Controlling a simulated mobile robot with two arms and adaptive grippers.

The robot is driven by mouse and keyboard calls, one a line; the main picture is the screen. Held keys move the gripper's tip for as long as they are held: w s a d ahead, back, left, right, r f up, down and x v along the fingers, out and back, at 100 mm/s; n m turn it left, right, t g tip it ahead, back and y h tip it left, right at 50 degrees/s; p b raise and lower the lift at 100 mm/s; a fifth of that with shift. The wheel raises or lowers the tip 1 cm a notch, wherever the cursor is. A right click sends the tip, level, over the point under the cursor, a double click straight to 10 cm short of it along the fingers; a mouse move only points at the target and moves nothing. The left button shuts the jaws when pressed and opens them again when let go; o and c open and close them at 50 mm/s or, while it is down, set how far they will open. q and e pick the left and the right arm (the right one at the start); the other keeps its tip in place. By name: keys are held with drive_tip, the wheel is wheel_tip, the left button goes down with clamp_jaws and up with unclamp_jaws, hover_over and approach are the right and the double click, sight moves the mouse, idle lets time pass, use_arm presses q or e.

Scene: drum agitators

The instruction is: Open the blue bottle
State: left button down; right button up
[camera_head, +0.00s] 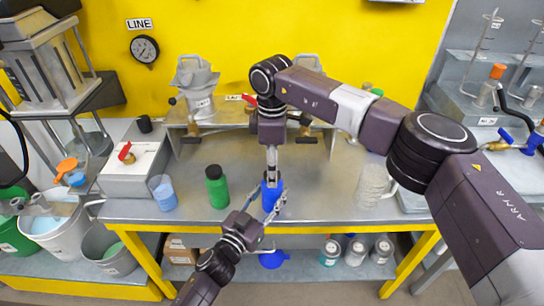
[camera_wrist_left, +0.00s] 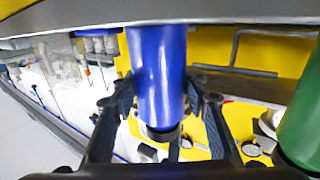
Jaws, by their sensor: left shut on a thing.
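The blue bottle (camera_head: 272,196) stands upright near the front edge of the steel table. In the left wrist view the bottle (camera_wrist_left: 158,70) lies between the finger pads, with its dark cap end (camera_wrist_left: 163,133) toward the bottom of the picture. My left gripper (camera_head: 274,208) comes in from the lower left and is shut on the bottle's body; it also shows in the wrist view (camera_wrist_left: 160,97). My right gripper (camera_head: 271,174) points straight down over the bottle's top. Its fingertips are at the cap, but whether they grip it is too small to tell.
A green bottle (camera_head: 216,187) stands just left of the blue one, and a blue cup (camera_head: 163,193) farther left. A raised shelf with metal vessels (camera_head: 194,88) is behind. A blue funnel (camera_head: 273,259) lies below the table.

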drive_tip(key=shift+f, duration=0.5)
drive_tip(key=shift+c, duration=0.3)
